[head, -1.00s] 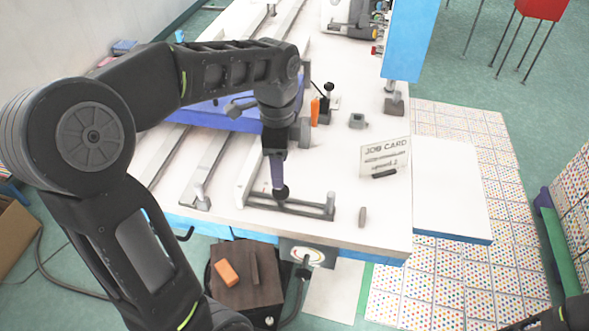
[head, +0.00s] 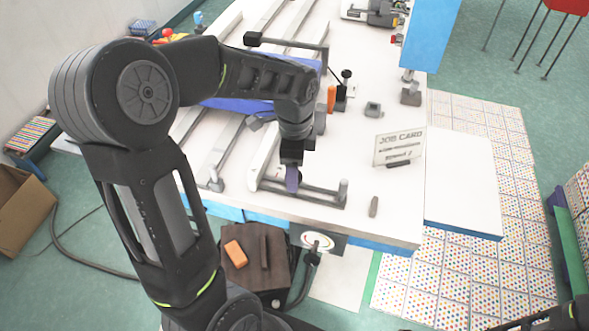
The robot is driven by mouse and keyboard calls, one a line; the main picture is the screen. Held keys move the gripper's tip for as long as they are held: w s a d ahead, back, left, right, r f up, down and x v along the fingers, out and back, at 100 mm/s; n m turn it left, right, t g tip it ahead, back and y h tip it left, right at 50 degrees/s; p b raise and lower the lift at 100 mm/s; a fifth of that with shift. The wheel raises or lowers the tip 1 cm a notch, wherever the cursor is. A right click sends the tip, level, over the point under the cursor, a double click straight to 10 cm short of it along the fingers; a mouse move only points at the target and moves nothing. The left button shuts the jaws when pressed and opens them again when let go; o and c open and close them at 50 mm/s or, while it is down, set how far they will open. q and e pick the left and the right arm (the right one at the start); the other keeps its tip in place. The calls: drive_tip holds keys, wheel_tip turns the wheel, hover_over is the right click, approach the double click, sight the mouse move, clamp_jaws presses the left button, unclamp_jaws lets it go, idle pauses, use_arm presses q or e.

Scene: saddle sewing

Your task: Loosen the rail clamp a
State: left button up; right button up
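I cannot tell for certain which fitting is rail clamp a. A low dark bar fixture with an upright grey post (head: 343,191) lies near the table's front edge. A grey clamp-like foot (head: 216,183) sits at the front end of a pale rail (head: 238,140). My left gripper (head: 292,182) points down over the dark bar's left part. Its purple finger looks edge-on, so its opening and anything between the fingers are hidden. Contact with the bar is unclear. Dark parts of my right arm show at the lower right; its gripper does not show.
The white table (head: 395,218) carries a job card (head: 399,147), a small grey peg (head: 374,206), an orange block (head: 331,98) and a black-knobbed fitting (head: 346,80). A blue panel (head: 428,35) stands at the back right. A brown box (head: 258,255) sits below the front edge.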

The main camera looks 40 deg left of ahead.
use_arm(q)
drive_tip(key=shift+f, duration=0.45)
drive_tip(key=shift+c, duration=0.6)
clamp_jaws()
